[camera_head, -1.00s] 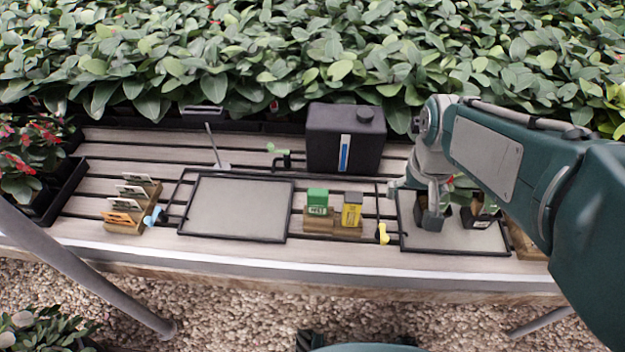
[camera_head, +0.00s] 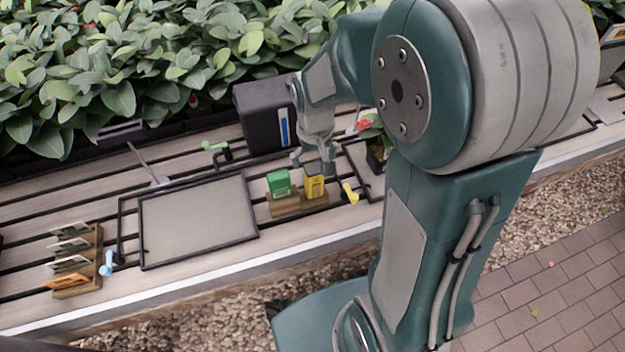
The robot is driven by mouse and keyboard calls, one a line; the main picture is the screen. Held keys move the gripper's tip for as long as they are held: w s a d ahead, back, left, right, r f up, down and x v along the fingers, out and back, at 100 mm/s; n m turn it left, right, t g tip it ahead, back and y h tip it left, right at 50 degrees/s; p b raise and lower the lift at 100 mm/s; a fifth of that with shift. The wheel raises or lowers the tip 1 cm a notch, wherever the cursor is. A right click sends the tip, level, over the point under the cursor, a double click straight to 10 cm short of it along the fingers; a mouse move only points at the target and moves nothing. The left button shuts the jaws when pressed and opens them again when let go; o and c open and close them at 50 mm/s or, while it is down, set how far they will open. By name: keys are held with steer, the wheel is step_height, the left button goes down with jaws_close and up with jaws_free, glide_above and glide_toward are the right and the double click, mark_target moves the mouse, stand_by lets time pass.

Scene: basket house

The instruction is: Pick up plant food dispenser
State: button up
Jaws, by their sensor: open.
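A small green box (camera_head: 279,184) and a small yellow box (camera_head: 315,187) stand side by side in a wooden holder (camera_head: 291,206) on the slatted bench. Their labels are too small to read, so I cannot tell whether either is the plant food dispenser. My gripper (camera_head: 317,169) is open and points down, just above and behind the yellow box. It partly overlaps the yellow box's top in the picture, and I cannot tell whether they touch. Nothing shows between its fingers.
A grey tray (camera_head: 198,222) lies to the left, and a yellow clip-like piece (camera_head: 350,193) is to the right. A card rack (camera_head: 80,262) sits at far left. A potted red-flowered plant (camera_head: 374,145) is right of my gripper.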

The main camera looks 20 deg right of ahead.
mark_target(314, 168)
steer(key=f, duration=0.5)
steer(key=shift+w, duration=0.35)
jaws_close()
